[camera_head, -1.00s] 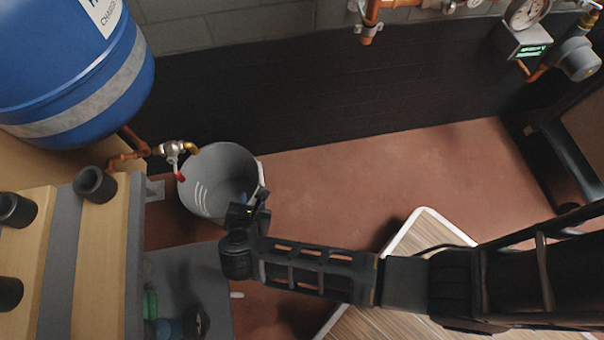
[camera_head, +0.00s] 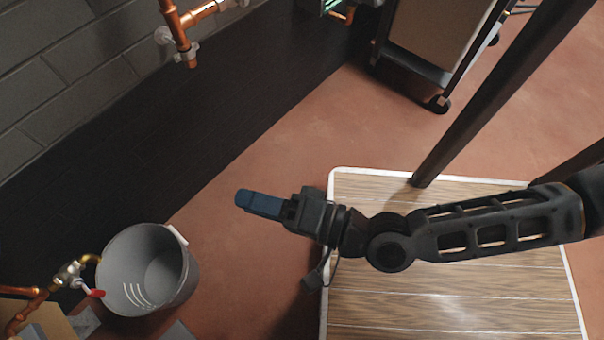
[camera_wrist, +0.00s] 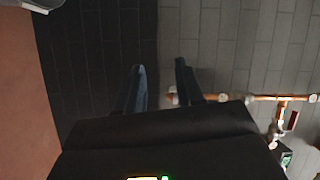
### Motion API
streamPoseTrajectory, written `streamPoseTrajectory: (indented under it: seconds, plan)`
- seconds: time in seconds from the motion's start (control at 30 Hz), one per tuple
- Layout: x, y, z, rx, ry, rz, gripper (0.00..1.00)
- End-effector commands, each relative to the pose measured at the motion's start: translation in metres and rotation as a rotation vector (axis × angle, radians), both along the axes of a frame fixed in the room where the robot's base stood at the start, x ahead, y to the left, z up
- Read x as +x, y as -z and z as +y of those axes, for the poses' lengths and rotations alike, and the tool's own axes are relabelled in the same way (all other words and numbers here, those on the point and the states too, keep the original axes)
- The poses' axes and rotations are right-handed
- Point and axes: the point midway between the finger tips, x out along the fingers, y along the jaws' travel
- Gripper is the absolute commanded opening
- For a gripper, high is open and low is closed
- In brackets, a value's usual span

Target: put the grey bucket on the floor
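The grey bucket (camera_head: 145,270) is upright at the lower left of the head view, beside the dark wall and next to a tap with a red handle. It appears to stand on the red floor (camera_head: 240,240), though its base is partly hidden. My gripper (camera_head: 255,203) is up and to the right of the bucket, clear of it. In the wrist view, the two blue fingers of my gripper (camera_wrist: 160,80) are apart with nothing between them. A grey edge at the top left of the wrist view may be the bucket's rim.
Copper pipes (camera_head: 180,30) run along the wall at the top. A wood-topped board with a white edge (camera_head: 450,305) lies under my arm. A wheeled cart (camera_head: 440,40) stands at the back right. Red floor is free between the wall and the board.

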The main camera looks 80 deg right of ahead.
Motion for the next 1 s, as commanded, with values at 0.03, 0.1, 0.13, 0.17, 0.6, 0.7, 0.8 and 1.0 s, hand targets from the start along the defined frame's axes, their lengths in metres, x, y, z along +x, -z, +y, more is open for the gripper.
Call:
streamPoseTrajectory:
  seconds: [0.03,0.1,0.13,0.17,0.6,0.7,0.8,1.0]
  plan:
    - [-0.017,-0.015,-0.001,-0.181,-0.046,0.049,0.37]
    - [-0.035,-0.033,-0.001,-0.443,-0.118,0.115,0.37]
    - [-0.042,-0.04,0.0,-0.551,-0.149,0.143,0.37]
    - [-0.049,-0.046,0.0,-0.657,-0.178,0.17,0.37]
    - [-0.088,-0.08,-0.008,-1.367,-0.382,0.353,0.37]
    - [-0.088,-0.08,-0.008,-1.366,-0.382,0.352,0.37]
    - [-0.087,-0.08,-0.008,-1.364,-0.381,0.352,0.37]
    - [-0.087,-0.08,-0.008,-1.362,-0.381,0.351,0.37]
